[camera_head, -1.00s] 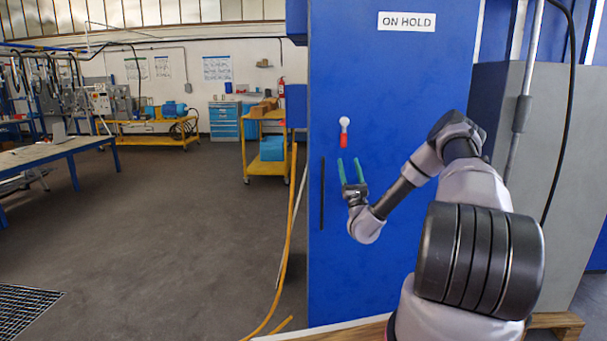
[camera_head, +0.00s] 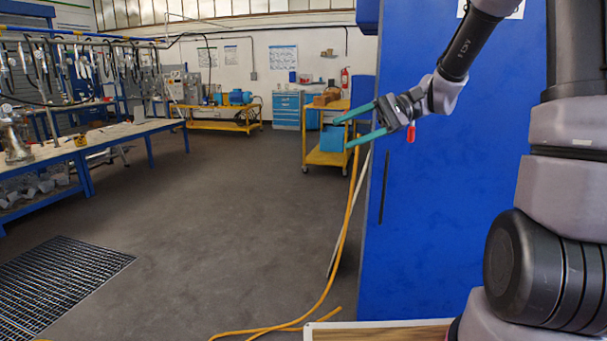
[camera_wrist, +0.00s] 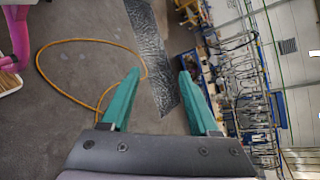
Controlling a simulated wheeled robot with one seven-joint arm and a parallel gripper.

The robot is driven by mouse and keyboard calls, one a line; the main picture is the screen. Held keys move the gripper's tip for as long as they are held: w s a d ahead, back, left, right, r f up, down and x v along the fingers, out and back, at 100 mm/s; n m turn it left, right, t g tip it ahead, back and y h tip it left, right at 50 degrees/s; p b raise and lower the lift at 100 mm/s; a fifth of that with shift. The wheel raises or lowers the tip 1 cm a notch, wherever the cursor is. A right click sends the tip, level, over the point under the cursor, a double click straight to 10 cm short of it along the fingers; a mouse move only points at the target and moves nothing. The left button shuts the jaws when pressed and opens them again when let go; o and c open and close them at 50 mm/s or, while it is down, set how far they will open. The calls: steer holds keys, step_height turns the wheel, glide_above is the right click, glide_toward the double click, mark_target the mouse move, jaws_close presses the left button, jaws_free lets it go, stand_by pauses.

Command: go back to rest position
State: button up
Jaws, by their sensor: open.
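My gripper (camera_head: 362,125) is raised in front of the left edge of the tall blue cabinet (camera_head: 450,215). Its two green fingers point left and stand apart with nothing between them. In the wrist view my gripper (camera_wrist: 158,82) also shows both fingers spread and empty, over grey floor and a floor grating. A small red tag or handle (camera_head: 411,133) on the cabinet front shows just beside the gripper. Its upper part is hidden behind the gripper.
A yellow cart (camera_head: 327,157) with blue and brown boxes stands behind the gripper. A yellow hose (camera_head: 345,235) runs along the floor by the cabinet. A workbench (camera_head: 110,135) is at the left, with a floor grating (camera_head: 60,280) in front. The middle floor is clear.

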steer(key=s+d+r+t+h, duration=0.3)
steer(key=s+d+t+h, duration=0.2)
steer(key=s+d, duration=0.1)
steer(key=s+d+r+t+h, duration=0.3)
steer(key=s+d+t+h, duration=0.2)
steer(key=d, duration=0.3)
steer(key=shift+s+d+n+h, duration=0.2)
steer(key=shift+s+n+h, duration=0.1)
steer(key=shift+s+h, duration=0.55)
stand_by(1.2)
